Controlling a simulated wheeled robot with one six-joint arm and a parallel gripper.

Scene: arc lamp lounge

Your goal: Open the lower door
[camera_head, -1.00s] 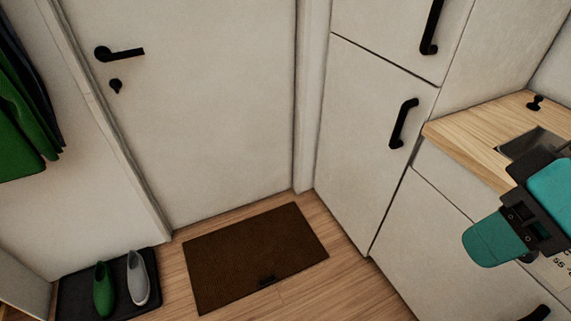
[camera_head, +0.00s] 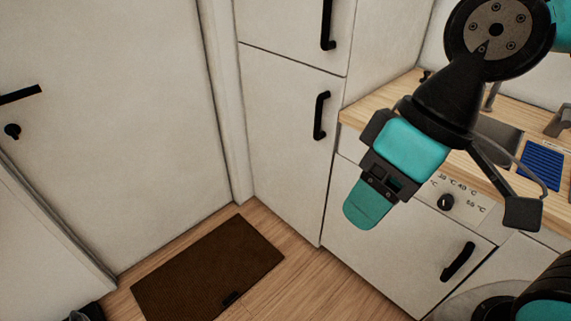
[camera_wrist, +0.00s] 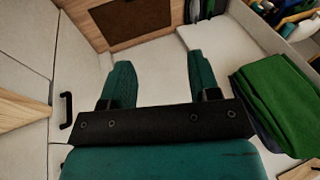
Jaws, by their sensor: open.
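The lower door (camera_head: 285,130) of the tall white cabinet is shut, flush below the upper door (camera_head: 290,28). Its black bar handle (camera_head: 321,115) stands upright near the door's right edge. My gripper (camera_head: 368,208) hangs to the right of and below this handle in the head view, apart from it, pointing down. In the wrist view my gripper (camera_wrist: 162,78) has its two teal fingers spread wide with nothing between them. A black handle (camera_wrist: 66,110) shows left of the fingers there, probably the lower door's.
A wooden countertop (camera_head: 365,105) with a sink lies right of the cabinet, above a white front (camera_head: 385,250) with a dial and black handle (camera_head: 458,262). A brown mat (camera_head: 208,268) lies on the floor. Green cloth (camera_wrist: 275,95) hangs at right in the wrist view.

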